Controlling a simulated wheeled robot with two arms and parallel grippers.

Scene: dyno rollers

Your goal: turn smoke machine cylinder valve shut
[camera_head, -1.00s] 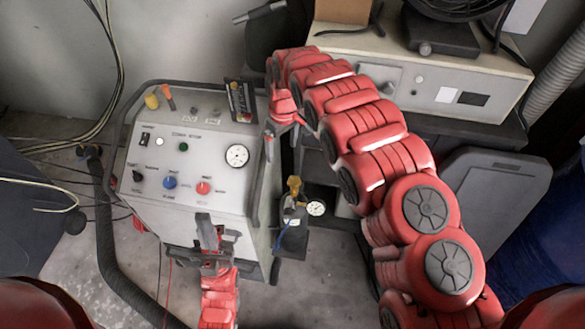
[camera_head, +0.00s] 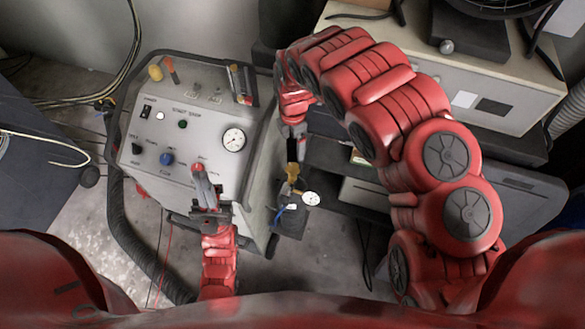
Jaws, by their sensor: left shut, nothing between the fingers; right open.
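The smoke machine (camera_head: 215,95) is a grey box with a sloped control panel. Beside its right side, low down, is the cylinder's brass valve (camera_head: 292,174), with a small white gauge (camera_head: 311,198) and a blue hose (camera_head: 280,213) near it. The cylinder body is mostly hidden. My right gripper (camera_head: 292,150) reaches down just above the valve, open; its fingers overlap the valve's top in the view, and I cannot tell whether they touch it. My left gripper (camera_head: 201,178) is shut and empty in front of the panel's lower right, partly covering the red knob area.
The panel holds a blue knob (camera_head: 166,158), a black knob (camera_head: 137,148) and a larger gauge (camera_head: 234,139). A dark shelf and a cream cabinet (camera_head: 465,85) stand behind my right arm. A black corrugated hose (camera_head: 122,235) runs along the floor at left.

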